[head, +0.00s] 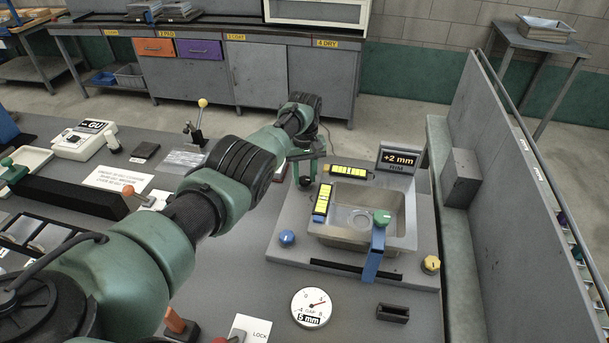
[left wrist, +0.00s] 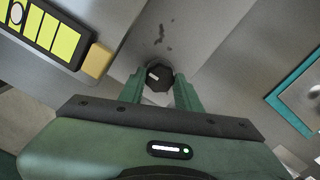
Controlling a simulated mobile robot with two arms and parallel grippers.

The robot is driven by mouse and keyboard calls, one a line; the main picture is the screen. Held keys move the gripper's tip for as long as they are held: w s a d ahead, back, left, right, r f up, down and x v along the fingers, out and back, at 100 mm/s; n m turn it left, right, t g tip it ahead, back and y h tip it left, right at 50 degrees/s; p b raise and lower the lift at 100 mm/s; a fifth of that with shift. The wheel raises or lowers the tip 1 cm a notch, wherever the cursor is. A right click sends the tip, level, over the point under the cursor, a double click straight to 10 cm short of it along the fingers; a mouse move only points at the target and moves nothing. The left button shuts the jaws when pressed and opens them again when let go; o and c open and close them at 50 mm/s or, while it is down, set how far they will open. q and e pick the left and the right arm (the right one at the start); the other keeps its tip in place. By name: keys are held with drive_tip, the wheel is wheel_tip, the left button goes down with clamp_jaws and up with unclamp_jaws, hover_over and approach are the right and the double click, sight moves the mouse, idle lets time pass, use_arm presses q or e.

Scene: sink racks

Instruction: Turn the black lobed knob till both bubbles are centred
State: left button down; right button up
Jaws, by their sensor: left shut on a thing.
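The black lobed knob (left wrist: 157,77) has a pale mark and sits between the two green fingers of my left gripper (left wrist: 161,90), which is shut on it. In the head view my left gripper (head: 305,180) points down at the back left corner of the sink plate (head: 287,257), largely hiding the knob. Two yellow bubble levels lie by the sink: one along its left side (head: 322,203), one behind it (head: 348,171). Their bubbles are too small to read there. In the left wrist view a level (left wrist: 52,36) is cut off by the frame; a round bubble shows near its upper left.
A display (head: 398,159) reads +2 mm. A grey wall rises at right.

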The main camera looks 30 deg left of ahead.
sight(305, 179)
use_arm(q)
drive_tip(key=c, duration=1)
unclamp_jaws()
drive_tip(key=shift+f, duration=0.15)
drive_tip(key=shift+r, duration=0.35)
drive_tip(key=shift+r+p, duration=0.7)
drive_tip(key=shift+r, duration=2.85)
drive_tip(key=shift+r, duration=0.1)
